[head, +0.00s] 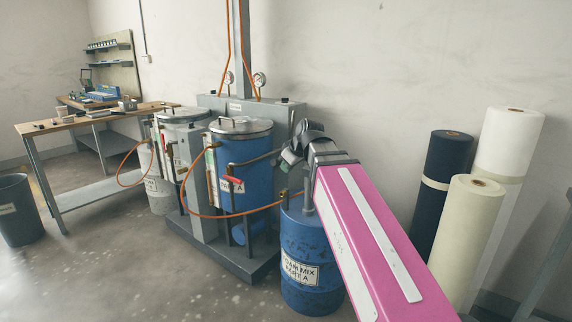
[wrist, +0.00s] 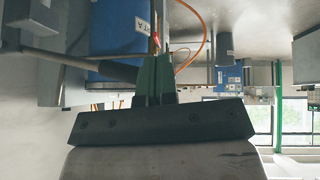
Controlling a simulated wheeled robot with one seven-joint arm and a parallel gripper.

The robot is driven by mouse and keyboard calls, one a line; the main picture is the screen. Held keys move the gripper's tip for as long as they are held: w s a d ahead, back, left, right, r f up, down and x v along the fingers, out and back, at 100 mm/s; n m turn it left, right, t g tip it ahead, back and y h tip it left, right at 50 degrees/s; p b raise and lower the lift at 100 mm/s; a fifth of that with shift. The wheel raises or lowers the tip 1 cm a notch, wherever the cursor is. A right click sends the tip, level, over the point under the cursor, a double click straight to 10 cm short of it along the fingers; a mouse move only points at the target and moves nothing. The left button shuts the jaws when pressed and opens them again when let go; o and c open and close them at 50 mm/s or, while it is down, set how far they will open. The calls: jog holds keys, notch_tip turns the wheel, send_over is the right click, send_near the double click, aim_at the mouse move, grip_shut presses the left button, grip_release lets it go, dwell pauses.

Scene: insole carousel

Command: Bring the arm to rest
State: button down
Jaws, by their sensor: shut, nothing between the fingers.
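My arm's pink link (head: 385,250) rises from the bottom right of the head view toward the middle. My gripper (head: 286,160) is at its far end, above the blue foam mix drum (head: 312,262) and in front of the wall. In the wrist view my gripper (wrist: 154,62) shows its dark green fingers together, with nothing between them. The fingers look apart from the drum and the tanks.
Two lidded tanks, one blue (head: 243,170) and one grey (head: 182,135), stand on a dark base with orange hoses. Fabric rolls (head: 448,165) stand at the right. A workbench (head: 98,116) and a bin (head: 16,212) are at the left. The floor (head: 115,270) at front left is clear.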

jog(key=s+d+f+m+g+h, duration=0.1)
jog(key=s+d+f+m, duration=0.2)
jog(key=f, duration=0.9)
jog(key=s+d+f+m+g+h, duration=0.2)
jog(key=s+d+f+m, duration=0.2)
jog(key=d+f, duration=0.4)
jog(key=s+d+f+m+g+h, duration=0.1)
jog(key=s+d+f, duration=0.4)
jog(key=f, duration=1.1)
jog(key=d+m+g, duration=0.1)
jog(key=m, duration=0.1)
jog(key=shift+d+m+h, duration=0.3)
jog(key=shift+d+h, duration=0.05)
jog(key=shift+h, duration=0.05)
jog(key=w+a+r+n+y, duration=0.15)
jog(key=w+a+r, duration=0.25)
jog(key=w+r, duration=0.6)
jog(key=w+a+r+n+y, duration=0.1)
jog(key=w+a+r+n, duration=0.25)
jog(key=w+r, duration=0.65)
jog(key=a+r+n, duration=0.2)
jog(key=a+r, duration=0.1)
jog(key=r, duration=1.3)
jog(key=a+r+n+g+y, duration=0.1)
jog(key=a+r+n, duration=0.2)
jog(key=r, duration=1.2)
jog(key=shift+a+r, duration=0.35)
jog(key=shift+a, duration=0.05)
